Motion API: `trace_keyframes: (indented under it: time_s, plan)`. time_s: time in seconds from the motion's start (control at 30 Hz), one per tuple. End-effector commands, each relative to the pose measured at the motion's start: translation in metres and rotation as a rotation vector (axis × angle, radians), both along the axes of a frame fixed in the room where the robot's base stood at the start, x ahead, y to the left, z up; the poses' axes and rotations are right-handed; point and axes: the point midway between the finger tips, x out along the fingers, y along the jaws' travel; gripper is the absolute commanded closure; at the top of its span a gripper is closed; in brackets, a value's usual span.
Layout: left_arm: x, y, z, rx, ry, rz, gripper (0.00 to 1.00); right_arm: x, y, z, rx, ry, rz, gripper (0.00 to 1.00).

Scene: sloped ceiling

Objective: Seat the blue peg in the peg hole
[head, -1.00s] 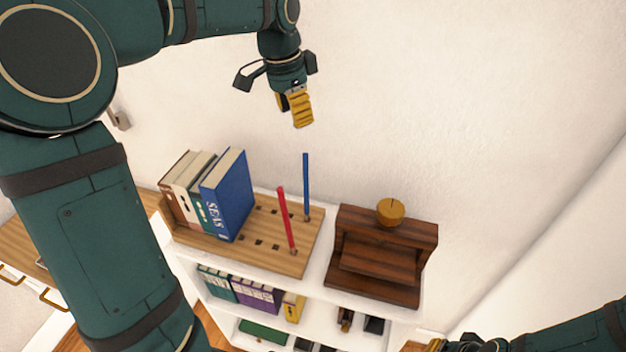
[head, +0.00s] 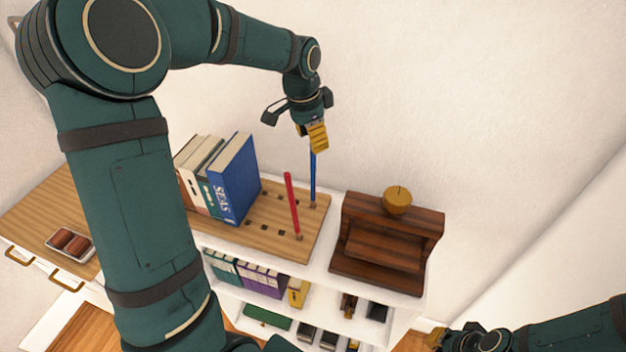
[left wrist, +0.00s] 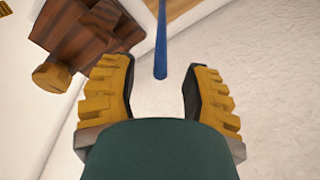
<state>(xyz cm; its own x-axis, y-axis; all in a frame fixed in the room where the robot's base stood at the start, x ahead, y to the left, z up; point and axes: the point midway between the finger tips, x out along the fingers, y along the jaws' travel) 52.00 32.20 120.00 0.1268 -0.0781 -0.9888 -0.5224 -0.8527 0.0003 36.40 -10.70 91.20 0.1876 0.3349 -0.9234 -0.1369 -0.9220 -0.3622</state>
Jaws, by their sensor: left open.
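The blue peg (head: 313,182) stands upright at the back right of a wooden board with square holes (head: 270,232). Its lower end meets the board; whether it is fully in a hole is too small to tell. A red peg (head: 292,205) stands in the board in front of it, leaning slightly. My left gripper (head: 318,146) is at the top of the blue peg and hides its upper end in the head view. In the left wrist view the blue peg (left wrist: 160,45) points between the open yellow fingers (left wrist: 158,92), touching neither. My right gripper (head: 437,341) is partly in view at the bottom right.
Books (head: 232,180) stand on the board's left part. A dark wooden stepped stand (head: 385,245) with a round yellow-brown object (head: 397,200) is to the right. A white shelf (head: 330,278) holds binders below. A wall is close behind.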

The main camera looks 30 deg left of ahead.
Motion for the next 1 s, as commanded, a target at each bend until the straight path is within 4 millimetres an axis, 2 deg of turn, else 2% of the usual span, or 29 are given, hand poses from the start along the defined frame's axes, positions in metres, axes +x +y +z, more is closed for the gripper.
trace_keyframes:
  time_s: [0.17,0.43,0.47,0.5,0.6,1.0]
  plan:
    - [0.002,-0.001,-0.019,0.0,0.001,0.001,0.52,0.0,0.0,0.0,0.0,0.0,0.0,1.0]
    - [0.003,-0.001,-0.021,0.0,0.0,0.0,0.52,0.0,0.0,0.0,0.0,0.0,0.0,1.0]
    - [0.003,-0.001,-0.021,0.0,0.0,0.0,0.57,0.0,0.0,0.0,0.0,0.0,0.0,1.0]
    - [0.003,-0.001,-0.021,0.0,0.0,0.0,0.71,0.0,0.0,0.0,0.0,0.0,0.0,1.0]
    - [0.003,-0.001,-0.021,0.0,-0.001,0.0,1.0,0.0,0.0,0.0,0.0,0.0,0.0,1.0]
    - [0.003,-0.001,-0.02,0.0,-0.001,0.0,1.0,0.0,0.0,0.0,0.0,0.0,0.0,1.0]
